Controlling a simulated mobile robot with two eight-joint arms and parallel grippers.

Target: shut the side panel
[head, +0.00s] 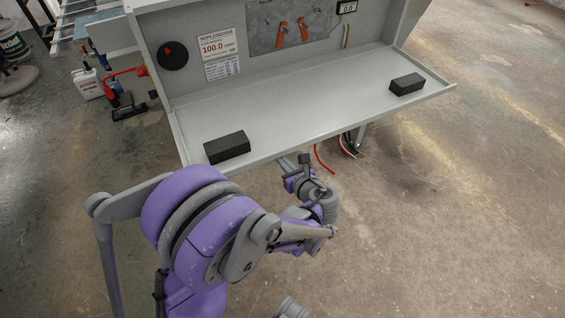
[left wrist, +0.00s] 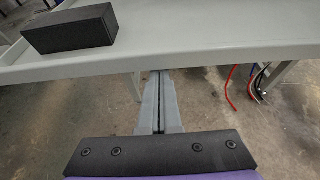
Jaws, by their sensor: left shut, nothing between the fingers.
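The side panel (head: 310,115) is a pale grey fold-down flap on the machine. It hangs open, about level, with its inner face up and a raised lip along its front edge. Its front edge also crosses the left wrist view (left wrist: 215,52). My left gripper (head: 284,162) is shut and empty at the panel's front edge, left of its middle. In the left wrist view its fingers (left wrist: 159,76) point forward and their tips reach under the lip. I cannot tell whether they touch it.
Black blocks sit at the panel's front left (head: 227,147) and right (head: 407,84). The machine's back wall holds a black knob (head: 173,56) and orange handles (head: 282,34). Red hoses (head: 324,160) hang below. A white bottle (head: 87,83) stands at left. Floor at right is clear.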

